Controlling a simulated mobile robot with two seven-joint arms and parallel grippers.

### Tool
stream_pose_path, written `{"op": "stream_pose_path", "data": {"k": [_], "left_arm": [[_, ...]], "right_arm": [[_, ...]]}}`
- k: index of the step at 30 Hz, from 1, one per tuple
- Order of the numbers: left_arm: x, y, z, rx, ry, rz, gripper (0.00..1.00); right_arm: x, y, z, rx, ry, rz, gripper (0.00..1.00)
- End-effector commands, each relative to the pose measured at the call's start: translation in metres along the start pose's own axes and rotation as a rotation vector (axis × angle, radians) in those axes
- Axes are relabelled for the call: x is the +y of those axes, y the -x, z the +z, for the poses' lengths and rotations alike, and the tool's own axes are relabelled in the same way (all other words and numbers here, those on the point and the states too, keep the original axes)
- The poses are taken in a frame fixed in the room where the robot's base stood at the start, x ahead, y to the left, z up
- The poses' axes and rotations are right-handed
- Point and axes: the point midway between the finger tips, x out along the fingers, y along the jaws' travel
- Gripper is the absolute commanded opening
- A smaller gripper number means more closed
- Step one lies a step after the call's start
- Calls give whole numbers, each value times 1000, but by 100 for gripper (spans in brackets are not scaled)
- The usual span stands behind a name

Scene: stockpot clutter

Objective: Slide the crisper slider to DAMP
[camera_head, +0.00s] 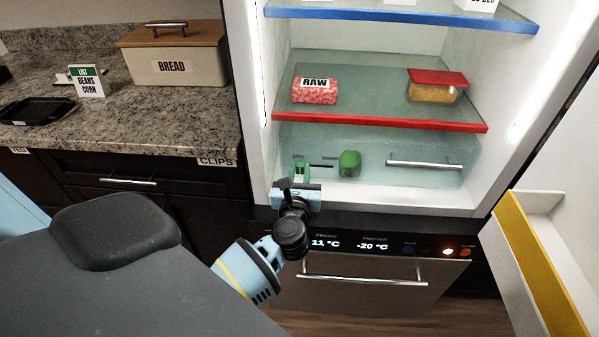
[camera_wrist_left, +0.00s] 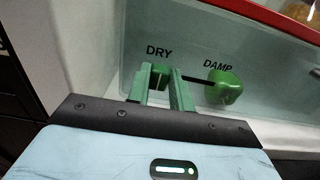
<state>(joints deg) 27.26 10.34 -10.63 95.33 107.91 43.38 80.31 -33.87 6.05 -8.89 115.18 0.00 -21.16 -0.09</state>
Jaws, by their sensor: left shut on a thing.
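The crisper drawer (camera_head: 400,150) is the clear bin at the bottom of the open fridge. Its front carries a dark slot with DRY on the left and DAMP on the right in the left wrist view. My left gripper (camera_head: 300,169) is at the slot's left end, with green fingers. It is shut on the small green slider knob (camera_wrist_left: 160,77), just below DRY; the fingers hide part of the knob. A rounded green lump (camera_wrist_left: 224,88), perhaps a pepper, shows below DAMP, apart from the gripper; it also shows in the head view (camera_head: 349,163). My right gripper is out of view.
A silver handle (camera_head: 424,164) sits on the drawer's right side. The red-edged shelf (camera_head: 380,122) above holds a RAW meat pack (camera_head: 314,91) and a red-lidded container (camera_head: 436,86). The open fridge door (camera_head: 540,240) stands at right.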

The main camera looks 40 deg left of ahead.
Motion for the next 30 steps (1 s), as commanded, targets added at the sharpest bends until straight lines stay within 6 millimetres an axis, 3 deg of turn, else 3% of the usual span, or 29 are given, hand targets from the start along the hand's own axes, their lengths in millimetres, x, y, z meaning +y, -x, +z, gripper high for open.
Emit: {"op": "stream_pose_path", "data": {"k": [8, 21, 30], "left_arm": [[-3, 0, -1, 1, 2, 0, 0], [-71, 1, -4, 5, 2, 0, 0], [-80, 1, -1, 3, 0, -3, 0]], "right_arm": [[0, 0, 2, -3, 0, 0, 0], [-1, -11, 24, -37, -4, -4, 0], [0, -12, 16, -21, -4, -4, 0]]}}
